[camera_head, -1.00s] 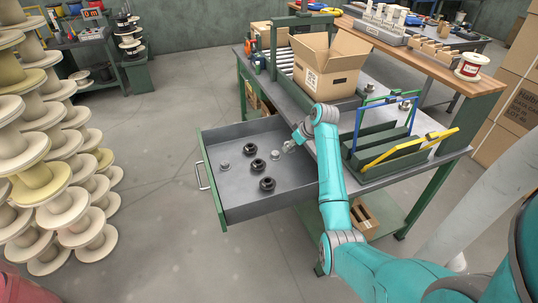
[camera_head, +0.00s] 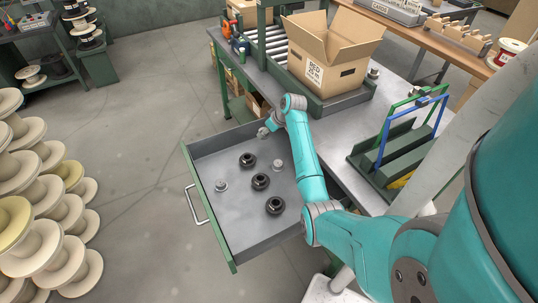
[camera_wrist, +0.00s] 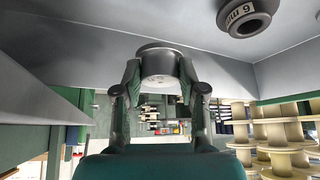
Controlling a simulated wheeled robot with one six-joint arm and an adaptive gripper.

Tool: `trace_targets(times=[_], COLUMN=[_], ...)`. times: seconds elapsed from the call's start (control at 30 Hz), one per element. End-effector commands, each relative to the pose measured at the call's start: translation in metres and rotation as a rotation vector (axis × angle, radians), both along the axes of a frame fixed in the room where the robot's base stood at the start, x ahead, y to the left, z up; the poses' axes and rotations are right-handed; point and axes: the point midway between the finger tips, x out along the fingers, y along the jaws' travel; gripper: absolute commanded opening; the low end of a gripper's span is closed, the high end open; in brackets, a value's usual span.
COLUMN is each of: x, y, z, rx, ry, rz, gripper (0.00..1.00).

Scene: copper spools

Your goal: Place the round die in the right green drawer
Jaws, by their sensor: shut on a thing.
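In the head view an open drawer with a green front (camera_head: 207,212) and a grey inside extends from the workbench. My gripper (camera_head: 263,132) is at the drawer's back end, close to the bench. In the wrist view my gripper (camera_wrist: 160,82) is shut on a round grey die (camera_wrist: 158,62), its two fingers on either side. In the head view the held die is too small to make out. Several dies lie on the drawer floor, among them a black one (camera_head: 261,181) and a grey one (camera_head: 221,185).
A cardboard box (camera_head: 335,55) stands on the bench. A green rack (camera_head: 395,160) with a blue handle stands right of my arm. White spools (camera_head: 45,215) are stacked at the left. The drawer floor has bare room near its front.

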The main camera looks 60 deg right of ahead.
Motion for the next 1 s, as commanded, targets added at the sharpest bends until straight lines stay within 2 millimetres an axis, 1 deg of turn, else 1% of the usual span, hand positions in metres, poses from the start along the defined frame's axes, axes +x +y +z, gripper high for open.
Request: trace_targets(times=[0.03,0.13,0.2,0.37,0.63,1.0], x=[0.000,0.000,0.000,0.000,0.000,0.000], y=[0.000,0.000,0.000,0.000,0.000,0.000], z=[-0.010,-0.025,-0.032,-0.042,-0.073,-0.078], rx=[0.002,0.001,0.000,-0.001,0.001,-0.001], ry=[0.002,0.000,0.000,-0.001,0.001,-0.001], rz=[0.000,0.001,0.000,0.001,0.001,0.000], gripper=[0.00,0.00,0.00,0.00,0.00,0.00])
